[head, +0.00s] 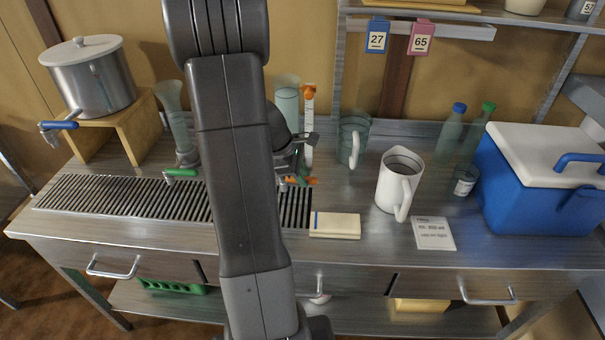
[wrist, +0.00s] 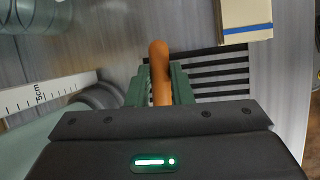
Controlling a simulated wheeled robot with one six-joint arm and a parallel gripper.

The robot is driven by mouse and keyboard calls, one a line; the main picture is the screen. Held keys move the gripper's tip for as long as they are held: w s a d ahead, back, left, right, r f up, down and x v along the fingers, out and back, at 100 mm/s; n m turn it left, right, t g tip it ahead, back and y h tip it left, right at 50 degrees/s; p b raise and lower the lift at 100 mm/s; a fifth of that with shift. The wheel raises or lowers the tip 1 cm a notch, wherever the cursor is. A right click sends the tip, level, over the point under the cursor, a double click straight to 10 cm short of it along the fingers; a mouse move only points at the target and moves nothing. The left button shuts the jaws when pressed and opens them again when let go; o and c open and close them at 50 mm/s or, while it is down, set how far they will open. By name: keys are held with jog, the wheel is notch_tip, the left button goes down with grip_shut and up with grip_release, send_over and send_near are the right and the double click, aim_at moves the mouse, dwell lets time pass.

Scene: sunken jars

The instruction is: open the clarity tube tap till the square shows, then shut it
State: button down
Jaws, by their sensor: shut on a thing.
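The clarity tube (head: 287,98) is a clear, greenish upright tube behind my arm, its lower part hidden. A white scale (head: 308,125) with an orange top stands beside it and shows in the wrist view (wrist: 45,93), marked in cm. The orange tap handle (wrist: 160,70) lies between the green fingers of my gripper (wrist: 160,88), which is shut on it. In the head view my gripper (head: 294,180) is low at the tube's foot, with orange of the tap (head: 303,181) showing. The square and the tap's outlet are not visible.
A slotted drain grate (head: 120,198) runs along the bench front. A cream block with a blue stripe (head: 335,225) lies right of my gripper. A white jug (head: 398,180), a glass jug (head: 352,140) and a blue cooler (head: 540,185) stand to the right. A steel urn (head: 92,80) stands left.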

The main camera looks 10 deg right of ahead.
jog(key=shift+s+a+m+g+p, duration=0.1)
jog(key=shift+s+a+m+g, duration=0.2)
jog(key=shift+m, duration=0.55)
jog(key=shift+s+a+m+g+p, duration=0.2)
jog(key=shift+s+m+g, duration=0.2)
jog(key=shift+m, duration=0.5)
jog(key=shift+s+a+m+g+p, duration=0.1)
jog(key=shift+s+a+m+g, duration=0.25)
jog(key=shift+m, duration=0.5)
jog(key=shift+w, duration=0.1)
jog(key=c, duration=1.3)
grip_release()
jog(key=shift+r, duration=0.15)
jog(key=v, duration=1.3)
jog(key=shift+w+r, duration=0.15)
jog(key=shift+r, duration=0.2)
jog(key=shift+d, duration=0.1)
